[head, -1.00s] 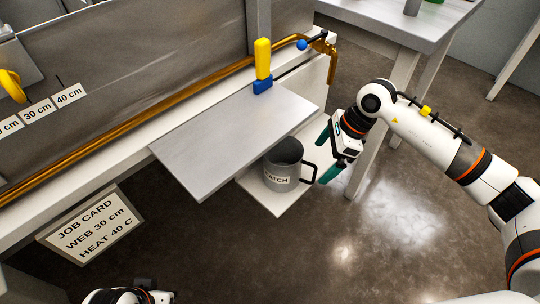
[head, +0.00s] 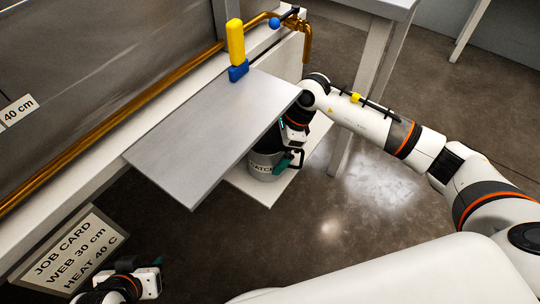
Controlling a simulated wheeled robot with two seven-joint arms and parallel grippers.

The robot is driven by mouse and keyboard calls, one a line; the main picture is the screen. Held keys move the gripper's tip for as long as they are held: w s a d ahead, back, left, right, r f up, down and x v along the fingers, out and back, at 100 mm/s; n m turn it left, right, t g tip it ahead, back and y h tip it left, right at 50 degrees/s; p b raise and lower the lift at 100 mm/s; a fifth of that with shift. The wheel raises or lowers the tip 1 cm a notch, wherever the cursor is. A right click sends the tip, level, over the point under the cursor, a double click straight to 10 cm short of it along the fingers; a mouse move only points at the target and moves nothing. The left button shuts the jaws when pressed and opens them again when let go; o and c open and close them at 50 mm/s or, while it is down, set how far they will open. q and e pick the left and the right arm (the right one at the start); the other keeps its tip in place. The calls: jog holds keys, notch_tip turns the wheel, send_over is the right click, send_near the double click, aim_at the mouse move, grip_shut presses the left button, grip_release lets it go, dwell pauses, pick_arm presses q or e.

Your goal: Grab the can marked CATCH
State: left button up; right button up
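The grey can marked CATCH (head: 262,168) stands upright on a low white shelf, partly under a grey plate, with its dark handle on the right. The plate hides part of its top. My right gripper (head: 287,150) is at the can's upper right, by the handle. One teal finger shows against the can's right side. The other finger is hidden, so I cannot tell whether it grips. My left gripper (head: 150,278) is at the bottom left, away from the can. One teal finger shows at the outer end of its jaw, and it looks open and empty.
The grey plate (head: 205,140) juts out over the white shelf (head: 247,187). A yellow and blue clamp (head: 236,50) stands at its back edge. A brass pipe (head: 306,40) is behind. A job card (head: 70,248) hangs at lower left, close to my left gripper. Floor at right is clear.

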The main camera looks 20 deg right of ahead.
jog(key=c, duration=0.9)
jog(key=shift+w+r, duration=0.1)
jog(key=shift+r, duration=0.05)
